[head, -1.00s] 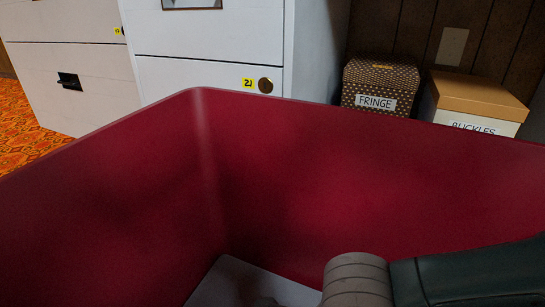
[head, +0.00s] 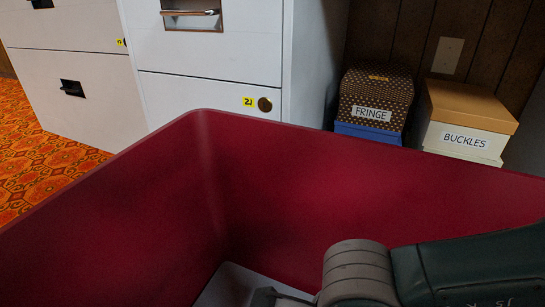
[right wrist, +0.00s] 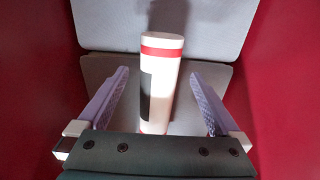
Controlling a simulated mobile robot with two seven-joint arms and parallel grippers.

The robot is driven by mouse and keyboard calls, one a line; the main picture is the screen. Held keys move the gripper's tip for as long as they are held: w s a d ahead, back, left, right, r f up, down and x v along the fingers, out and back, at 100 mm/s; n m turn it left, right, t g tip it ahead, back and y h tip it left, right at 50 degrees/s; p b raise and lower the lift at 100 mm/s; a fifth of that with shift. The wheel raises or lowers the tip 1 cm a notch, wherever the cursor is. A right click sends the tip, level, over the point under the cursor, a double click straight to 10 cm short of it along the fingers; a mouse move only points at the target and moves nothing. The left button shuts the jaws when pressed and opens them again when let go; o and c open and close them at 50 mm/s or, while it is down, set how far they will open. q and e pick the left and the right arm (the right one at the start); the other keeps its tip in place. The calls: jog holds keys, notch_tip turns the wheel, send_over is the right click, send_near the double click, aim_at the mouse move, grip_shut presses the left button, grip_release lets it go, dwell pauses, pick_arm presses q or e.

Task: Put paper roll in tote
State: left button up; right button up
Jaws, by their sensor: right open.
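The paper roll (right wrist: 162,80) is white with a red band near its far end and a dark patch on its side. In the right wrist view it lies between the two fingers of my right gripper (right wrist: 158,74), which is open with gaps on both sides. Red walls flank it, with grey panels behind and beneath. A large red tote (head: 330,195) fills the lower head view. My right arm reaches down into it from the right. The roll is hidden in the head view. My left gripper is not in view.
White drawer cabinets (head: 215,65) stand behind the tote on the left. A FRINGE box (head: 377,90) and a BUCKLES box (head: 470,105) stand behind it on the right. Patterned orange carpet (head: 40,150) shows at far left.

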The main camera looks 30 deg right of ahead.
pick_arm(q)
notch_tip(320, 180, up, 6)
jog(key=p, duration=0.4)
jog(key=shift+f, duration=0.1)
pick_arm(e)
notch_tip(320, 180, up, 7)
jog(key=shift+f, duration=0.15)
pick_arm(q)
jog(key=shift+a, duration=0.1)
pick_arm(e)
jog(key=shift+c, duration=0.2)
